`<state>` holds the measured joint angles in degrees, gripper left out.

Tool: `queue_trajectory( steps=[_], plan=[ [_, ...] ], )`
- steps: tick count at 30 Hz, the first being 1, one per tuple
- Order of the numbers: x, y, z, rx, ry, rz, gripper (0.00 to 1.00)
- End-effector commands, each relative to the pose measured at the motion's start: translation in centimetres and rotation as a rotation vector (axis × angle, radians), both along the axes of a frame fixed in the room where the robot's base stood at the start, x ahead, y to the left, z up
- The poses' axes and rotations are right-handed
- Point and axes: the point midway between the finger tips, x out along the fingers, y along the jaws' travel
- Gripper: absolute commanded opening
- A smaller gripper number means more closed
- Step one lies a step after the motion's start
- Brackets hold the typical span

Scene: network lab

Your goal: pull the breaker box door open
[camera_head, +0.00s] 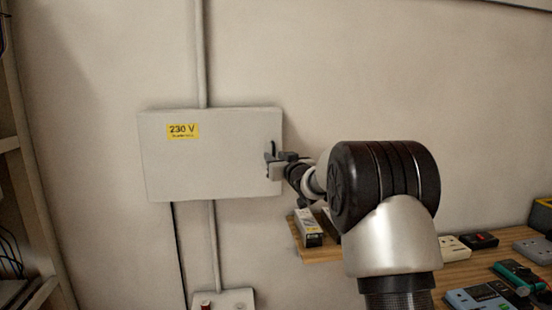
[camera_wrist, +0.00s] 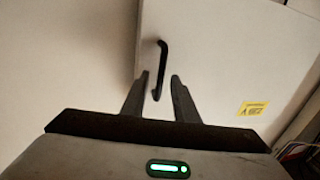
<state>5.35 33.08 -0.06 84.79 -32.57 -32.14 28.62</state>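The breaker box (camera_head: 210,165) is a pale grey box on the wall with a yellow 230 V label (camera_head: 183,131). Its door looks closed. A dark bar handle (camera_head: 273,149) is near the door's right edge in the head view. My gripper (camera_head: 272,163) is at that edge, by the handle. In the wrist view, the door (camera_wrist: 225,60) fills the right side and the black handle (camera_wrist: 160,70) stands out from it. The two fingers of my gripper (camera_wrist: 158,82) are apart, with the handle's near end between them. No finger visibly touches the handle.
A wooden bench (camera_head: 318,253) with a small box (camera_head: 308,228) and several meters and devices (camera_head: 480,298) is at lower right. Conduit (camera_head: 201,50) runs above and below the box. A shelf frame (camera_head: 35,190) stands at left. The wall before the door's left side is clear.

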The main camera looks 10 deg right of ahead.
Motion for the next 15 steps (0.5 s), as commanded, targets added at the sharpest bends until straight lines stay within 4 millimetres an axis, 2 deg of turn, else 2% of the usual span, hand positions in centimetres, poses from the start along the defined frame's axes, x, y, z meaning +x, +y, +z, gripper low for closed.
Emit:
queue_trajectory(
  steps=[6,11,15],
  plan=[
    [0.03,0.01,-0.02,0.0,0.0,0.0,0.27],
    [0.01,0.0,-0.02,0.0,0.0,0.0,0.02],
    [0.01,0.0,-0.02,0.0,0.0,0.0,0.0]
  ],
)
